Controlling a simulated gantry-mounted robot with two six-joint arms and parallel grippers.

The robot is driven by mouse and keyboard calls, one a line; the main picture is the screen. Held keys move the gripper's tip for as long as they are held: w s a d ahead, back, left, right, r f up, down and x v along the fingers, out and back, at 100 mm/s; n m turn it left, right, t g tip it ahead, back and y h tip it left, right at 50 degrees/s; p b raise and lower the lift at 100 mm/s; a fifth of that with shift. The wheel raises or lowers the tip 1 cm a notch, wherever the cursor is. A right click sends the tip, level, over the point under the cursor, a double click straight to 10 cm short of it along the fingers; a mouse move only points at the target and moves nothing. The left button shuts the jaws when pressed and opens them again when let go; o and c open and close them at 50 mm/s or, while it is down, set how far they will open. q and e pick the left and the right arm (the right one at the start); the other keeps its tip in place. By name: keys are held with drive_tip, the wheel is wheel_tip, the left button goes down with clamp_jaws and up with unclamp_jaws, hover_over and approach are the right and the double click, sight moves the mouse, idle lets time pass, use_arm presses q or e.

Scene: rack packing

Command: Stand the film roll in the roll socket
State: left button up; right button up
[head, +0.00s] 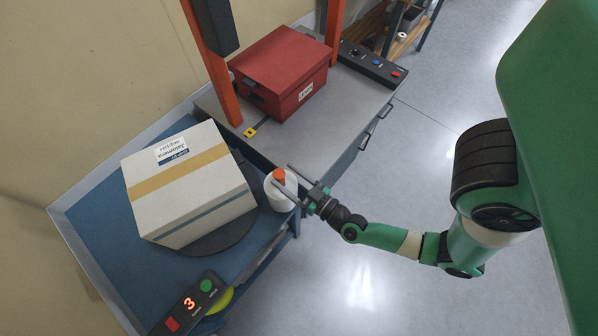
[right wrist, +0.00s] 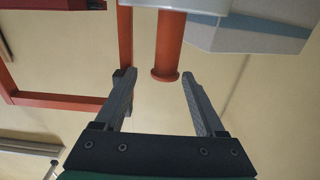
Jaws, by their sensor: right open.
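The film roll (head: 281,194), white with an orange core end (head: 279,176) sticking up, stands at the right edge of the blue table beside the large carton. My right gripper (head: 284,182) is open around or just in front of the orange end. In the right wrist view, the orange core (right wrist: 168,48) shows between the open fingertips of my right gripper (right wrist: 157,76); I cannot tell how deep it sits between them. The white roll body (right wrist: 190,5) is at the top edge there. I cannot make out the roll socket. My left gripper is not in view.
The white carton (head: 190,190) with a tan band rests on a dark round turntable (head: 215,240). A red box (head: 280,72) sits on the grey bench (head: 345,100) between orange posts. A control box showing 3 (head: 190,304) is at the front. Open floor lies right.

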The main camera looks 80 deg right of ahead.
drive_tip(key=p+v, duration=0.2)
drive_tip(key=v, duration=0.3)
drive_tip(key=shift+s+a, duration=0.15)
drive_tip(key=shift+s, duration=0.2)
idle(0.6)
